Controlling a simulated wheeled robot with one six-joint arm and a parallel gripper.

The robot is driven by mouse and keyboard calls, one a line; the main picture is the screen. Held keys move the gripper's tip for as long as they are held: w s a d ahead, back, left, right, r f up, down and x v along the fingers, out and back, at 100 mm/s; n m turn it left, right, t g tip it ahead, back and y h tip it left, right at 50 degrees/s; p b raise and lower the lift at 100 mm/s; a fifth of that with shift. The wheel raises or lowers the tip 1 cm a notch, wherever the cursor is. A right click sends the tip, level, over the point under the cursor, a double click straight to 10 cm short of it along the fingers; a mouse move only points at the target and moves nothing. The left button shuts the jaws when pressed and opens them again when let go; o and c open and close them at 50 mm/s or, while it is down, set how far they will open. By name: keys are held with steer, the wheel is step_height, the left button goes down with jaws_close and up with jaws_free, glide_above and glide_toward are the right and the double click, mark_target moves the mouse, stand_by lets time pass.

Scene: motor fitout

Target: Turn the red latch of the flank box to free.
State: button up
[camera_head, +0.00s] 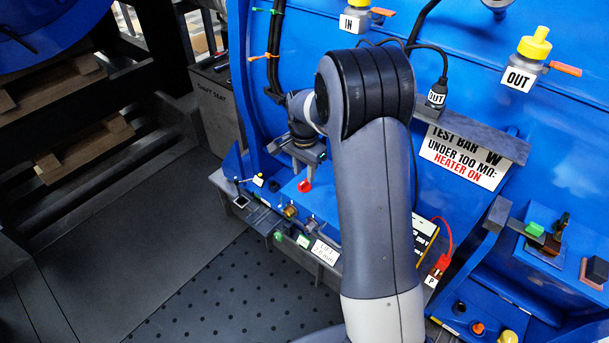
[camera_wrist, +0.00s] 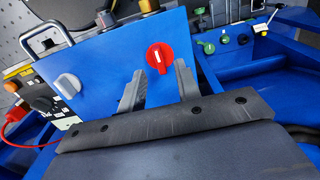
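The red latch (camera_wrist: 160,57) is a round red knob with a short white mark on the blue top face of the flank box (camera_wrist: 105,75) in the wrist view. In the head view the red latch (camera_head: 305,186) shows just below my gripper (camera_head: 300,164). In the wrist view my gripper (camera_wrist: 159,72) is open, its two grey fingers apart with the red latch between and just beyond their tips. Nothing is held. I cannot tell whether a finger touches the latch. A grey latch (camera_wrist: 67,86) sits on the same face, to the left.
A metal handle (camera_wrist: 45,35) stands at the box's far left edge. A red plug (camera_wrist: 11,87) with a red cable is at the left. Green knobs (camera_wrist: 207,47) are on the right. In the head view a test bar (camera_head: 470,137) juts from the blue housing beside my arm.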

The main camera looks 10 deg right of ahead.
mark_target(304, 181)
steer(key=shift+f, duration=1.65)
jaws_close()
